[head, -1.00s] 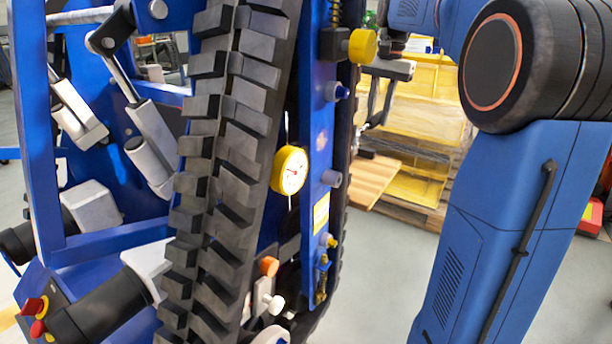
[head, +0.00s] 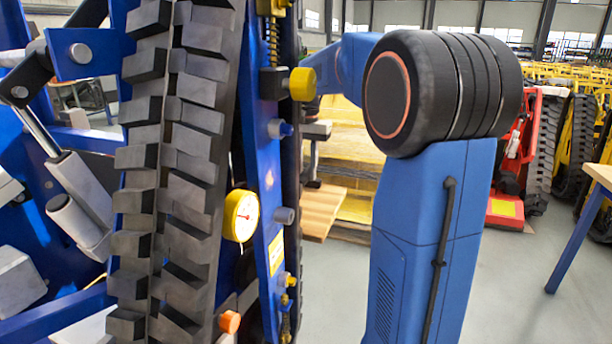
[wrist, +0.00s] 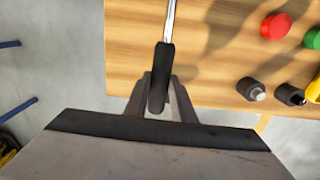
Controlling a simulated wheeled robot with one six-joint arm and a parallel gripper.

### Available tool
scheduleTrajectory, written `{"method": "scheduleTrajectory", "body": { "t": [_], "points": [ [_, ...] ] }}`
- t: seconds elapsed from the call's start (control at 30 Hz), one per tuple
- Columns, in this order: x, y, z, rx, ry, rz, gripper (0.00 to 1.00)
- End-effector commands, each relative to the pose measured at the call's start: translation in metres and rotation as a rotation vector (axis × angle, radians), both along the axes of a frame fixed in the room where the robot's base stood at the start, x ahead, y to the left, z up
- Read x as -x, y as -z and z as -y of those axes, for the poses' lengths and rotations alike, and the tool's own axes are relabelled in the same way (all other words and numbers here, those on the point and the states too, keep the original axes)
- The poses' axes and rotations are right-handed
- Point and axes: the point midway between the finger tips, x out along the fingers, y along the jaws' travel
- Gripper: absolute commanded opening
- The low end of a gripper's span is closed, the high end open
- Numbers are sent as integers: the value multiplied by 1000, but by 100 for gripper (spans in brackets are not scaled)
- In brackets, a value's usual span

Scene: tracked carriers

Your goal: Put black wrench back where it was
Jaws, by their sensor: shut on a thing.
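In the wrist view my gripper (wrist: 160,95) is shut on a black-handled tool (wrist: 161,75) with a bright metal shaft. The shaft points away toward the top of the picture and its far end is cut off, so I cannot tell whether it is a wrench. The tool is over the edge of a wooden tabletop (wrist: 200,60). In the head view the gripper is mostly hidden behind the blue tracked carrier (head: 262,190), and the held tool cannot be made out there.
A red knob (wrist: 275,25), a green knob (wrist: 313,38) and dark cylindrical fittings (wrist: 251,89) stand on the tabletop.

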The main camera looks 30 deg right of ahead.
Motion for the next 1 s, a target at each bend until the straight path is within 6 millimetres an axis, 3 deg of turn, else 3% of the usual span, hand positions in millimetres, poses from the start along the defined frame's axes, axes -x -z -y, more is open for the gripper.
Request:
{"method": "scheduleTrajectory", "body": {
  "t": [0.13, 0.43, 0.47, 0.5, 0.53, 0.83, 1.0],
  "points": [
    [0, 16, 0, 0, 0, 0, 0],
    [0, 17, 0, 0, 0, 0, 0],
    [0, 17, 0, 0, 0, 0, 30],
    [0, 17, 0, 0, 0, 0, 39],
    [0, 17, 0, 0, 0, 0, 41],
    [0, 16, 0, 0, 0, 0, 41],
    [-1, 2, 0, 1, 0, 2, 41]
  ]
}}
